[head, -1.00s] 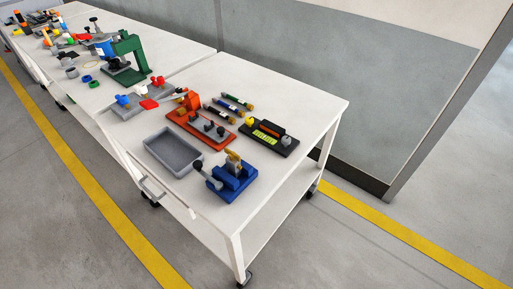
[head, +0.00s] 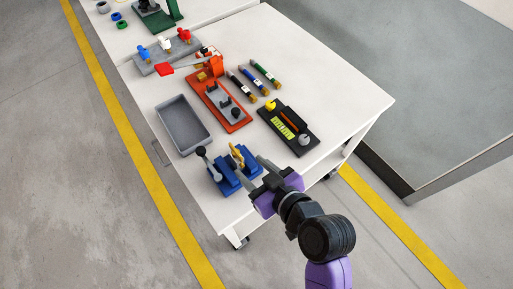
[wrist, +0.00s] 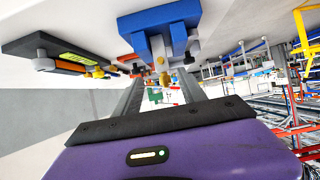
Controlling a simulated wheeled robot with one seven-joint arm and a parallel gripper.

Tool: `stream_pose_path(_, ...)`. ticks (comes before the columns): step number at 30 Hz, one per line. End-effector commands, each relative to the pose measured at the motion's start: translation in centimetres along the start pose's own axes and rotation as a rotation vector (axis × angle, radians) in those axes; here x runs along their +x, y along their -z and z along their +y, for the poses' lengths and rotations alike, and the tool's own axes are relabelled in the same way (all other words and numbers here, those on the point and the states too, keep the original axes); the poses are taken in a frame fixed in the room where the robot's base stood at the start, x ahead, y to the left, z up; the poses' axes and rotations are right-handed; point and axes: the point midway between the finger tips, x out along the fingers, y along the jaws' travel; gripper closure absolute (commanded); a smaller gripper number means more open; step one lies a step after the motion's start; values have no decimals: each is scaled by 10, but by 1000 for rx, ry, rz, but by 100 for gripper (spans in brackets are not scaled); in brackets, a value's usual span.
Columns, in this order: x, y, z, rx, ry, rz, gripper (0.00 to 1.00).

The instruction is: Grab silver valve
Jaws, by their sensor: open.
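I cannot make out a plainly silver valve. A grey rack (head: 152,65) on the table holds small valve-like pieces with a blue handle (head: 143,53), a white handle (head: 166,45) and a red handle (head: 184,36). A blue vise (head: 226,182) near the table's front edge has a brass-coloured piece (head: 237,158) upright in its jaws and a grey lever (head: 207,162). My gripper (head: 257,177) is open and empty, just right of the vise.
An empty grey tray (head: 183,125) lies left of the vise. Behind it are an orange fixture (head: 236,124) with grey parts and several dark cylinders (head: 242,85). A black device (head: 288,130) stands right of them. The table's right corner is bare.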

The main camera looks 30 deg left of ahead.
Motion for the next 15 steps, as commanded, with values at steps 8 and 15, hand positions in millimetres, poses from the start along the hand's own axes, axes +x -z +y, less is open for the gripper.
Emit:
stream_pose_path(8, 25, 4, -3, -6, 13, 1, 51)
stream_pose_path(15, 53, 4, -9, -4, 13, 0, 51)
